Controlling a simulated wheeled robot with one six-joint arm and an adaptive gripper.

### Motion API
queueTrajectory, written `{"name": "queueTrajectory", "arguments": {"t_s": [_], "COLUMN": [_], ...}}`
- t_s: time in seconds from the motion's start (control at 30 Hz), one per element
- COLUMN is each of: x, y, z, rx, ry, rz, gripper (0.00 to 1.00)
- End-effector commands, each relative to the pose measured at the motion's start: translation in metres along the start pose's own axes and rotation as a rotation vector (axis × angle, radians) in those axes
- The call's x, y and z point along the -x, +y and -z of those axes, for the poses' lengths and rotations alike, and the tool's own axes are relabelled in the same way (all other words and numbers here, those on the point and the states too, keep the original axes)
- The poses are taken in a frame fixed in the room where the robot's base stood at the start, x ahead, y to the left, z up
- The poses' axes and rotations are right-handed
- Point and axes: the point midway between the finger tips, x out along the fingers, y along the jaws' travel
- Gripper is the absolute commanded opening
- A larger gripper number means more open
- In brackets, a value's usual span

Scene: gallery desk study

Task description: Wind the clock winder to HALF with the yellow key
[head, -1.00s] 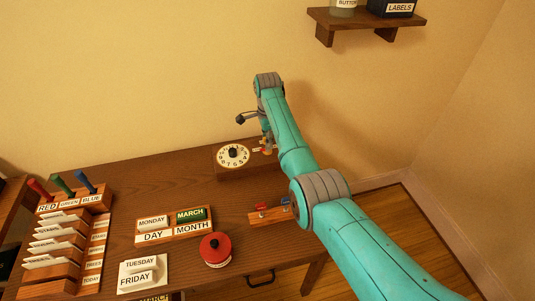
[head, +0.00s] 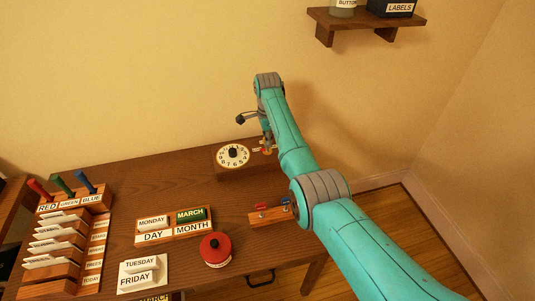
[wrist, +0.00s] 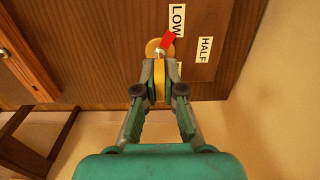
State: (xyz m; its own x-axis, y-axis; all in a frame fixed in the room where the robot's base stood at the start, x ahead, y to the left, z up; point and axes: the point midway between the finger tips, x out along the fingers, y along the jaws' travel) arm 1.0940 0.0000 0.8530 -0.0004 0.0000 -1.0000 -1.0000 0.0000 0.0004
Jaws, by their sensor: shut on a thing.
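My gripper (wrist: 160,85) is shut on the yellow key (wrist: 159,88), which stands at the clock winder. The winder shows in the wrist view as a round brass-yellow disc (wrist: 152,46) with a red pointer (wrist: 167,40). The pointer slants up and right, close to the LOW label (wrist: 177,20) and short of the HALF label (wrist: 205,49). A third label is mostly hidden behind my gripper. In the head view my gripper (head: 267,147) is at the right end of the wooden clock block (head: 235,173); the key is too small to make out there.
A white numbered dial (head: 233,155) is just left of my gripper. A small rack with red and blue keys (head: 270,213) stands nearer the front. A DAY/MONTH block (head: 174,236), red round tin (head: 215,250) and card sorter (head: 60,240) stand further left. The wall is close behind.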

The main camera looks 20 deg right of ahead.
Motion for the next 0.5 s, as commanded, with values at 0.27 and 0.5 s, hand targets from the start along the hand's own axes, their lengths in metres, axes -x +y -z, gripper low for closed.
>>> {"name": "queueTrajectory", "arguments": {"t_s": [0.27, 0.5], "x": [0.0001, 0.0001], "y": [0.0000, 0.0000], "z": [0.0000, 0.0000], "rx": [0.000, -0.034], "ry": [0.000, 0.000], "rz": [0.000, 0.000], "gripper": [0.00, 0.00]}}
